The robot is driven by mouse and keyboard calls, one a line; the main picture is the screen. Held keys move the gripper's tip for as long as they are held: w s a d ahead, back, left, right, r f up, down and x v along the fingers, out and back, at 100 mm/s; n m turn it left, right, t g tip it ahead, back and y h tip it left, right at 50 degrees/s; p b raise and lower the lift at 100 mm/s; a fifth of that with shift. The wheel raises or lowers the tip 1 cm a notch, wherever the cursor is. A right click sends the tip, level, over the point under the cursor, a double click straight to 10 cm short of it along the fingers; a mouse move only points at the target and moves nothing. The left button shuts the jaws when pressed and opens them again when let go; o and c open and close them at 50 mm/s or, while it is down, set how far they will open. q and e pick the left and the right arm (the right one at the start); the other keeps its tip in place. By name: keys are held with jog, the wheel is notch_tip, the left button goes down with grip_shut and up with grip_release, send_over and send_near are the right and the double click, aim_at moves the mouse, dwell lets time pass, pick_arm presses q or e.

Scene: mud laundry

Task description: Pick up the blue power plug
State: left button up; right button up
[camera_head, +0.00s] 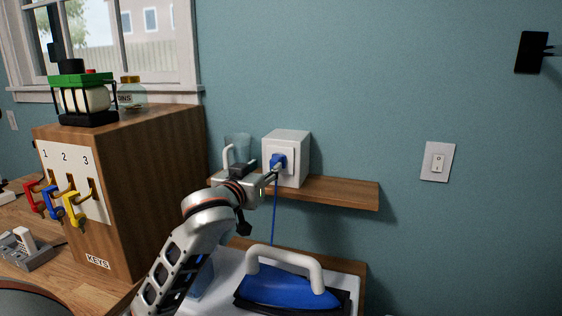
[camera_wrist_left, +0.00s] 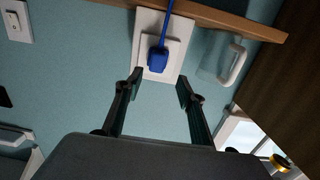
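The blue power plug (camera_head: 278,161) sits in the front face of a white socket box (camera_head: 300,152) on a wooden wall shelf (camera_head: 340,191). Its blue cord (camera_head: 274,215) hangs down toward a blue iron (camera_head: 285,290). In the left wrist view, which looks upside down, the plug (camera_wrist_left: 157,60) is centred ahead of the fingers, with the socket box (camera_wrist_left: 150,24) behind it. My left gripper (camera_head: 271,173) is just in front of the plug. It also shows in the left wrist view (camera_wrist_left: 158,83), where its fingers are open, one on either side below the plug, with nothing between them. My right gripper is not in view.
A clear jug (camera_head: 237,150) with a white handle stands left of the socket box. A wooden key cabinet (camera_head: 150,170) with red, blue and yellow keys is at left. A light switch (camera_head: 438,162) and a black wall fixture (camera_head: 532,52) are at right.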

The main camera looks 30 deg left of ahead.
aim_at(273, 161)
pick_arm(q)
jog(key=shift+w+a+r, duration=0.15)
jog(key=shift+w, duration=0.4)
jog(key=shift+d+p+x, duration=0.2)
jog(key=shift+x, duration=1.15)
jog(key=shift+d+p+x, duration=0.15)
jog(key=shift+x, duration=1.25)
grip_shut()
